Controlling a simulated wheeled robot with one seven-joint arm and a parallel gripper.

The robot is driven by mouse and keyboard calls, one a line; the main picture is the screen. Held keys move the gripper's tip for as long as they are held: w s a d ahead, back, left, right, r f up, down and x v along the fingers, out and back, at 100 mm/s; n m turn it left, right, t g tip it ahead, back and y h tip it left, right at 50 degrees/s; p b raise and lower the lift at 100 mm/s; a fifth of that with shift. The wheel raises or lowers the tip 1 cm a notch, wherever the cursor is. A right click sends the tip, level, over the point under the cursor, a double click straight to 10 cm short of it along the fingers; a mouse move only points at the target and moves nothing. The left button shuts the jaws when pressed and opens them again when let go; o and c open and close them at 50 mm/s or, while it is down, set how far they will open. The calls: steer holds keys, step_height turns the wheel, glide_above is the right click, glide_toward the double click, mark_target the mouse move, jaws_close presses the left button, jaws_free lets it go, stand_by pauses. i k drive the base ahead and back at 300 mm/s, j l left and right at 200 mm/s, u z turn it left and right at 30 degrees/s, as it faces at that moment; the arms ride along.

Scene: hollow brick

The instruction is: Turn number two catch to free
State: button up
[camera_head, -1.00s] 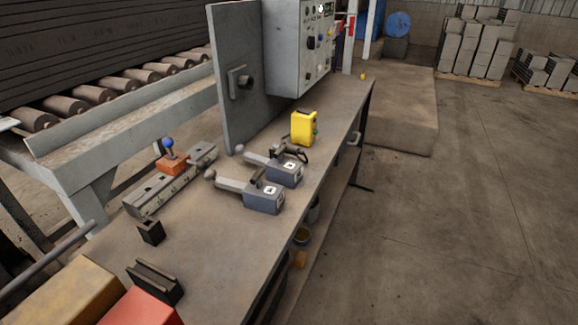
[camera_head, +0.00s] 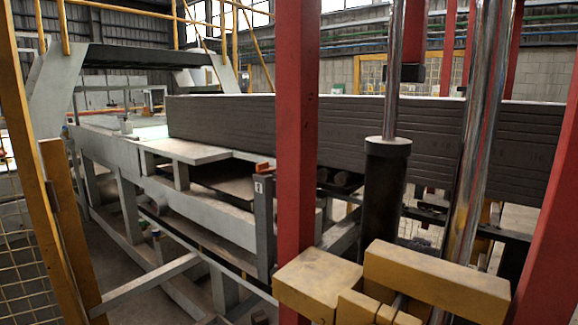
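A long dark stack of slabs (camera_head: 370,132) lies on a grey conveyor frame (camera_head: 190,200). Red posts (camera_head: 296,120), a dark cylinder with a chrome rod (camera_head: 385,190), and yellow blocks (camera_head: 435,282) stand close in front. A yellow post with mesh (camera_head: 70,230) is at left.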

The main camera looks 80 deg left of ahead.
mark_target(263, 168)
steer(key=u, duration=2.15)
